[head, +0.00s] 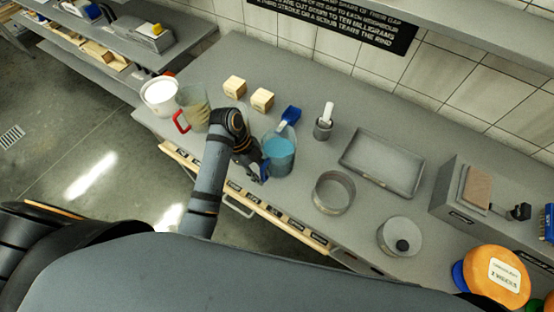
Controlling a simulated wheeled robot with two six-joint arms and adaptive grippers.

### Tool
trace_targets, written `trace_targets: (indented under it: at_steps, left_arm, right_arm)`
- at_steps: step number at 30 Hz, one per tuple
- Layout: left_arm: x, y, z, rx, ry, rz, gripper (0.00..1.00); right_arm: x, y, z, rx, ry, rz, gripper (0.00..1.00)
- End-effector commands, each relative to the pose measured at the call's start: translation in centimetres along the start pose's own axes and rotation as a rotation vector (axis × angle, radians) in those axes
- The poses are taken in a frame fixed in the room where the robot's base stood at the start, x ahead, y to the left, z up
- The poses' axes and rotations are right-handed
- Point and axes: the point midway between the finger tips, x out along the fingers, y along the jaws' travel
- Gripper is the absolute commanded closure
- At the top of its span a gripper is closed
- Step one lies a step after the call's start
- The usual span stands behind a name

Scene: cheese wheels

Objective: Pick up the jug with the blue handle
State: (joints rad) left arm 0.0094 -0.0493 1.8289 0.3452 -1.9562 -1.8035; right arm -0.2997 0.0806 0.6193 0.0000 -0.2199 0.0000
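The jug with the blue handle (280,153) stands on the grey counter and looks filled with something blue. Its blue handle (265,170) faces left and toward the front edge. My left gripper (258,168) is right at the handle, with its dark fingers close against it. The fingers are small and partly overlap the handle, so I cannot tell whether they are open or shut on it. A second jug with a red handle (194,112) stands to the left, behind my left arm. My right gripper is not in view.
A blue brush (290,116) is just behind the blue-handled jug. A white bucket (160,95), two pale blocks (234,87) (262,99), a metal ring (333,193), a small lidded pan (400,237) and a tray (382,163) share the counter.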

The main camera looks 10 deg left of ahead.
Motion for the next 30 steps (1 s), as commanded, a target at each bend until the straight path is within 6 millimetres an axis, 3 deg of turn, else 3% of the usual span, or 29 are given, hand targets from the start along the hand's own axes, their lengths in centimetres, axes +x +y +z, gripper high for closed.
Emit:
trace_targets:
  at_steps: [8, 14, 30]
  left_arm:
    - [0.47, -0.02, -0.05, 0.001, -0.002, -0.002, 0.75]
    - [0.45, -0.01, -0.05, 0.001, -0.002, -0.001, 1.0]
    - [0.28, -0.16, -0.13, 0.004, -0.001, -0.007, 1.0]
  right_arm:
    - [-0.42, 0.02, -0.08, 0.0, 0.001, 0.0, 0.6]
    - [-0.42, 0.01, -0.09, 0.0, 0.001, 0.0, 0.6]
    - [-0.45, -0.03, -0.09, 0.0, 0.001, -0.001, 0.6]
